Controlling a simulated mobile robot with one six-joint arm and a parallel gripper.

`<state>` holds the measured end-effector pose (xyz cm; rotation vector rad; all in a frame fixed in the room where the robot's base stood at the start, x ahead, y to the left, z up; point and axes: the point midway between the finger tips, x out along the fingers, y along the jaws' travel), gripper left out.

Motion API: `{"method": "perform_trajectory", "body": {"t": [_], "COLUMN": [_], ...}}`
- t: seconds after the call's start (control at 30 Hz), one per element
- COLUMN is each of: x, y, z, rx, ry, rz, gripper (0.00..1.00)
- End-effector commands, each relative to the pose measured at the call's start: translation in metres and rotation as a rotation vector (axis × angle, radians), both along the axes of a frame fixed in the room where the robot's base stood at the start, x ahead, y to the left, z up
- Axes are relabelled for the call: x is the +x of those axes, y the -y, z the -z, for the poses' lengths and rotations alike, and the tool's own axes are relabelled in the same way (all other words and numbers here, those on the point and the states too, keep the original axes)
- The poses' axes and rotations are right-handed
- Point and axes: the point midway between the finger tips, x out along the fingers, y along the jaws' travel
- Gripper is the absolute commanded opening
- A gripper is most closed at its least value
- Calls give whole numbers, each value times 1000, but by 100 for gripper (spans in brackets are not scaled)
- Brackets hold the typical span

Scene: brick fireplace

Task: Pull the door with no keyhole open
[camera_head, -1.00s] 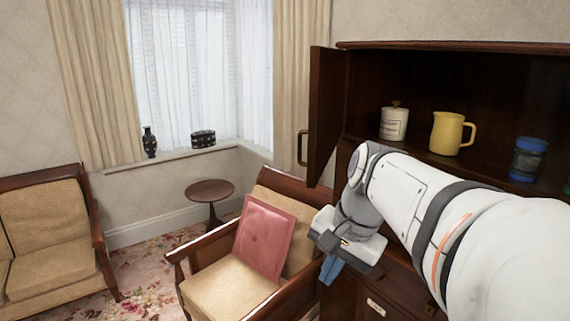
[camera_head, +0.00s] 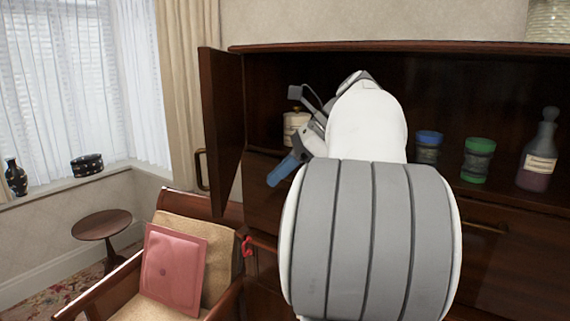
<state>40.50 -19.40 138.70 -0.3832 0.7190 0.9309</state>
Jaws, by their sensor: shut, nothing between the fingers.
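A dark wooden cabinet door (camera_head: 224,130) stands swung open at the left of the cabinet (camera_head: 400,47). It has a metal handle (camera_head: 201,170) on its left edge, and no keyhole shows on the part I see. My gripper (camera_head: 283,173), with blue fingers, is shut and empty. In the picture it is to the right of the open door, in front of the cabinet, apart from the handle. My white and grey arm hides the middle of the cabinet. A red item (camera_head: 248,246) hangs at the lower left cabinet front.
Inside the cabinet are a cream canister (camera_head: 296,125), a blue-lidded jar (camera_head: 428,146), a green-banded jar (camera_head: 477,160) and a bottle (camera_head: 540,155). A brass handle (camera_head: 485,227) is at lower right. An armchair (camera_head: 205,220) with a pink cushion (camera_head: 174,268) stands close on the left.

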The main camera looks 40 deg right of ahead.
Motion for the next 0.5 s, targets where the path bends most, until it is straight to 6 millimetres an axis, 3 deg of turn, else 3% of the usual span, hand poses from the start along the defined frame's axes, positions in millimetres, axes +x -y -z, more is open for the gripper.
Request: {"method": "perform_trajectory", "body": {"t": [0.23, 0.5], "x": [20, 39], "y": [-31, -58], "z": [37, 35], "rx": [0, -2], "ry": [-2, 0], "rz": [-1, 0], "gripper": [0, 0]}}
